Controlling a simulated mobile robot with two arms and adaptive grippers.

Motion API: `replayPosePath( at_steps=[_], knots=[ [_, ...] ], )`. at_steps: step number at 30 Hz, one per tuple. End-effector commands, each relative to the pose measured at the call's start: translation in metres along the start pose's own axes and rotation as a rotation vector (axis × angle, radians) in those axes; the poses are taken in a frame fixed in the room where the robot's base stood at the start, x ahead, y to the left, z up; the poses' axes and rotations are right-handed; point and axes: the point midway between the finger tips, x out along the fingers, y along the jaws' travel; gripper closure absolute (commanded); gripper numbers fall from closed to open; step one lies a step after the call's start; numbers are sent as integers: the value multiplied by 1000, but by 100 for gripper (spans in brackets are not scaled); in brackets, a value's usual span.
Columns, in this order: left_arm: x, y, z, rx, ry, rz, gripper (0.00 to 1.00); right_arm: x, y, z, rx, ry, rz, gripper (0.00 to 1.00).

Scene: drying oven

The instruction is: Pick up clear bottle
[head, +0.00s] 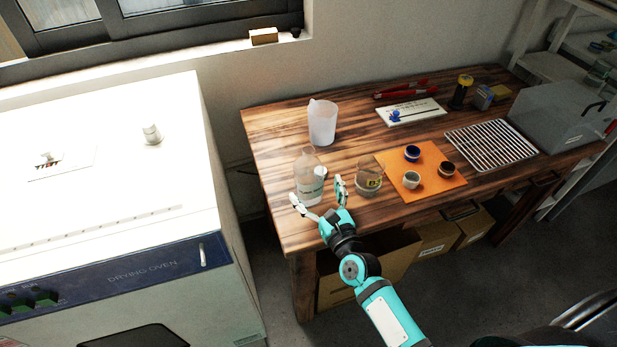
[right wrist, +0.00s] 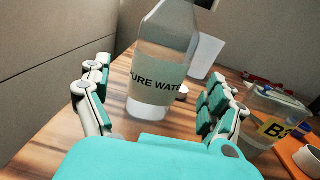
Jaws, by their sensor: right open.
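The clear bottle (head: 309,178) stands upright near the left front part of the wooden table. In the right wrist view the bottle (right wrist: 160,58) shows a label reading "PURE WATE", with the rest cut off. My right gripper (head: 318,200) is open at the bottle's near side. In the right wrist view, the fingers of my right gripper (right wrist: 158,97) are spread to the left and right of the bottle, with gaps on both sides. My left gripper is not in view.
A beaker with a yellow label (head: 369,178) stands close to the right of my right gripper. A white plastic beaker (head: 322,122) stands behind the bottle. An orange mat (head: 436,186) with small cups and a wire rack (head: 490,146) lie further right. The drying oven (head: 110,285) is left of the table (head: 272,160).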

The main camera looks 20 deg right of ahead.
Motion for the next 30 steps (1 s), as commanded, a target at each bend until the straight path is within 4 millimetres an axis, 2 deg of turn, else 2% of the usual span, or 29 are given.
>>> replayPosePath(
  at_steps=[11,20,30],
  knots=[
    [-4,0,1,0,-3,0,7,48,0,-8,-2,-2,0,8],
    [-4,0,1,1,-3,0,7,52,1,-9,0,0,0,8],
    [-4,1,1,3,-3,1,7,52,1,-9,-1,0,0,52]
  ],
)
